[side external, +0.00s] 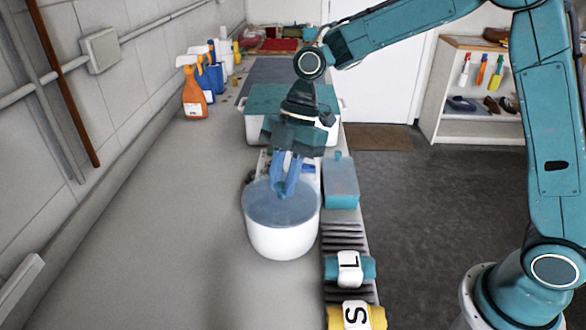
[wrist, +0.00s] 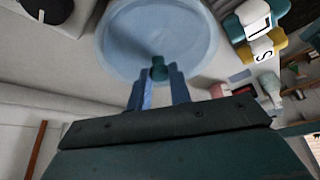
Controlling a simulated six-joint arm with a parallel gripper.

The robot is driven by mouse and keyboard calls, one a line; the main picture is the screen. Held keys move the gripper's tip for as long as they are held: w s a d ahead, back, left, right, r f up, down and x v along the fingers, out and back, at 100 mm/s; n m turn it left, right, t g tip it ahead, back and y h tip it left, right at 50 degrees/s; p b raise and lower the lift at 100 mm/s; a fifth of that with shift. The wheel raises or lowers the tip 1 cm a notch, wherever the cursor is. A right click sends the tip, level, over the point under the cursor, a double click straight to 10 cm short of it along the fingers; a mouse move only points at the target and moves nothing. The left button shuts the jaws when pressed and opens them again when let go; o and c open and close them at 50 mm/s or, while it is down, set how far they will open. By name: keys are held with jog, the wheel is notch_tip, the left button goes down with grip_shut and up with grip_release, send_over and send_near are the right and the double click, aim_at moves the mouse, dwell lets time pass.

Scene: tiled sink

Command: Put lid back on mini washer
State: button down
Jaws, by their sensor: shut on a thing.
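The mini washer (side external: 283,240) is a round white tub standing on the grey counter in the side view. Its round blue lid (side external: 262,207) lies across the top opening, roughly level; I cannot tell whether it rests fully on the rim. My gripper (side external: 284,191) points down from above with blue fingers at the lid's middle. In the wrist view the lid (wrist: 150,28) is a pale blue disc, and my gripper (wrist: 159,78) is shut on its teal knob (wrist: 159,66). The tub's inside is hidden.
A teal box (side external: 340,185) stands right of the washer. Rolled cloths marked L (side external: 349,269) and S (side external: 356,317) lie on a dark ribbed rack at the counter's right edge. An orange spray bottle (side external: 195,95) stands at the back left. The left counter is clear.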

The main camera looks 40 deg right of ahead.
jog(key=c, duration=0.7)
grip_release()
jog(key=shift+r, duration=0.15)
jog(key=shift+r, duration=3.4)
grip_shut()
